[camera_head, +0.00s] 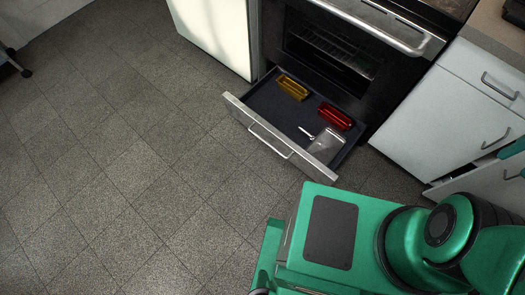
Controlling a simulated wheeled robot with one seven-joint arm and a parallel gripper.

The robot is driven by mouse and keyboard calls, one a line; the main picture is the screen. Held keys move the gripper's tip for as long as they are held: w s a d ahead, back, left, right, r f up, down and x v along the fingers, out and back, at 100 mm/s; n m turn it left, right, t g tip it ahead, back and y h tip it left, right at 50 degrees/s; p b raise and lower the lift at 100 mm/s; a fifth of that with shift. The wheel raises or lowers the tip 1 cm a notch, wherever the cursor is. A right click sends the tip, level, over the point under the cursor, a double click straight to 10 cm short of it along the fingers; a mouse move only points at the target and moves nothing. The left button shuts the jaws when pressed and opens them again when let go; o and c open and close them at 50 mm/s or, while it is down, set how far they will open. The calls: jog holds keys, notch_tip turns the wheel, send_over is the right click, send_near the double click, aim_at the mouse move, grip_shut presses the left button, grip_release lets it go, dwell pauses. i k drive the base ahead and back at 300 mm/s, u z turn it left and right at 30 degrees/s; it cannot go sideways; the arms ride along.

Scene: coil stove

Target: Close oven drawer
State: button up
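The oven drawer (262,137) is pulled out from under the stove, low above the floor. Its light front panel carries a long bar handle (268,142). Inside the dark drawer lie a yellow dish (292,87), a red dish (335,117) and a silver box-like item (325,143) with a small light object beside it. The oven door (325,55) above is dark with a metal bar handle (375,28) and looks shut. My green body and part of my arm show at the lower right. My gripper is not in view.
White cabinets stand left (215,30) and right of the stove. A lower drawer (480,182) at the far right is partly open, near my arm. The tiled floor (120,160) left of and in front of the oven drawer is clear.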

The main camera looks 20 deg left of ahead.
aim_at(275, 117)
jog(key=k, duration=0.5)
jog(key=z, duration=0.5)
jog(key=i, duration=0.8)
jog(key=u, duration=1.6)
